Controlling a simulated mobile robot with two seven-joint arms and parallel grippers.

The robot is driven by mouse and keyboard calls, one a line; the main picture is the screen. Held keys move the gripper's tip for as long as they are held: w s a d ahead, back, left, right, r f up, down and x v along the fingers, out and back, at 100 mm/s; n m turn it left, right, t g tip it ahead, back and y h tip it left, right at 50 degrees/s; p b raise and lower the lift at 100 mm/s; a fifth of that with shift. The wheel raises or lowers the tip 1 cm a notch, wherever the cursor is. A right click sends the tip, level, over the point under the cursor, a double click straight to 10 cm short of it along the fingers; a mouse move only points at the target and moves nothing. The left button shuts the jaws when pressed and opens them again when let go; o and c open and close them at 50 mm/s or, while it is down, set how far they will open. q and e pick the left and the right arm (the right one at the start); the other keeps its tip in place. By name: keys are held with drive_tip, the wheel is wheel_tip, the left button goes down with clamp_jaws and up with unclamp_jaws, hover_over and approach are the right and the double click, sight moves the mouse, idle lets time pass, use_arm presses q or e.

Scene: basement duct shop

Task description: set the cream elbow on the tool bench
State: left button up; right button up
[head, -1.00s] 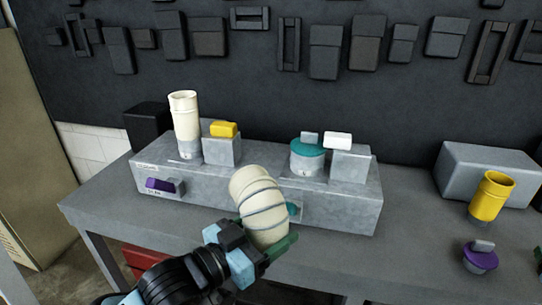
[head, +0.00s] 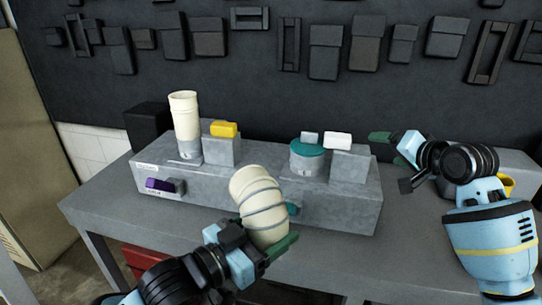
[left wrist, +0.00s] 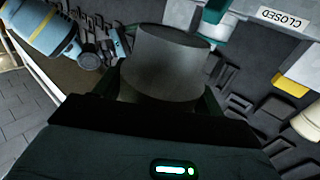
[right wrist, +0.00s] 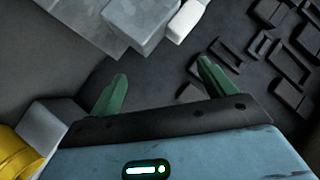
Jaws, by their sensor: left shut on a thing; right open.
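The cream elbow (head: 260,203) is a bent, ribbed duct piece in front of the grey block fixture on the bench. My left gripper (head: 268,250) is shut on its lower end and holds it up, with its bend toward the upper left. In the left wrist view the held piece (left wrist: 165,62) looks dark grey between the fingers. My right gripper (head: 390,146) is open and empty, right of the fixture's white-topped block; its green fingers (right wrist: 160,90) stand apart in the right wrist view. The tool bench (head: 110,203) is a long grey table along the dark wall.
The grey fixture (head: 240,189) carries a cream straight tube (head: 185,120), a yellow-topped block (head: 223,130), a teal cap (head: 307,153), a white handle (head: 338,140) and a purple handle (head: 160,185). A yellow piece (right wrist: 22,152) lies at the right. The bench's left end and front strip are clear.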

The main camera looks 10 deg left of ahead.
drive_tip(key=s+a+r+n+g+y, duration=0.1)
drive_tip(key=s+a+r+n, duration=0.15)
drive_tip(key=a, duration=0.35)
drive_tip(key=s+a+r+n+g+y, duration=0.1)
drive_tip(key=s+a+r+g, duration=0.1)
drive_tip(key=a+r, duration=0.3)
wheel_tip(320, 180, up, 3)
drive_tip(key=n+g+h, duration=0.5)
drive_tip(key=n, duration=0.2)
hover_over(260, 199)
drive_tip(key=d, duration=0.2)
drive_tip(key=shift+a+r, duration=0.15)
drive_tip(key=shift+s+g+h, duration=0.3)
drive_tip(key=shift+s, duration=0.25)
drive_tip(key=shift+f, duration=0.25)
drive_tip(key=x, duration=1.1)
drive_tip(key=shift+w+a+f, duration=0.1)
drive_tip(key=shift+w+f, duration=0.15)
drive_tip(key=shift+f, duration=0.1)
